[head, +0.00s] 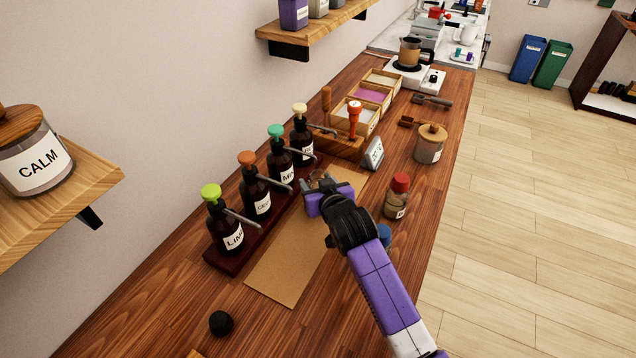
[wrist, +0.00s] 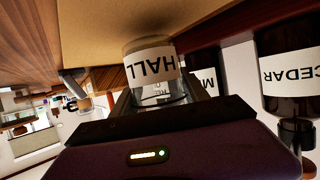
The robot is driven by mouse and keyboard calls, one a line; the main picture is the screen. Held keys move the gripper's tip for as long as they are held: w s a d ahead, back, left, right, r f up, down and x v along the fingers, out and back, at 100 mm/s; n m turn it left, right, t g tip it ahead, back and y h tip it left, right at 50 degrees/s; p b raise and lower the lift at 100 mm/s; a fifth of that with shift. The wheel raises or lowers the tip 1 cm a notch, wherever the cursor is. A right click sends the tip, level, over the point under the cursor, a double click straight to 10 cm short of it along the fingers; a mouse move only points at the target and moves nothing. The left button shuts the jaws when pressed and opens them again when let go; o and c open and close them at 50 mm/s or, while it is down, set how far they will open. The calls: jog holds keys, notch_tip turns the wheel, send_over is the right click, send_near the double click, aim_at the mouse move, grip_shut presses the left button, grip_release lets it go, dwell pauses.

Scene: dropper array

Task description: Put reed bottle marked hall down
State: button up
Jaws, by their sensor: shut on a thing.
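The reed bottle marked HALL (wrist: 150,66) is a small clear glass bottle with a white label, shown inverted in the wrist view. My gripper (head: 318,184) is shut on it. In the head view only a bit of the bottle (head: 319,176) shows beyond the gripper, above the far part of a brown mat (head: 280,275). In the wrist view the bottle's base is close to the mat (wrist: 195,18); I cannot tell whether they touch.
A dark rack (head: 222,260) with several pump bottles, among them LIME (head: 228,236) and CEDAR (wrist: 288,72), stands left of the mat. A red-capped jar (head: 397,198) stands to the right. A small grey display (head: 373,154) is beyond. The mat's near part is clear.

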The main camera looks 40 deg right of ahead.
jog(key=shift+w+d, duration=0.15)
jog(key=shift+d, duration=0.3)
jog(key=shift+a+f, duration=0.1)
jog(key=shift+f, duration=0.65)
jog(key=shift+f, duration=0.15)
jog(key=o, duration=1.6)
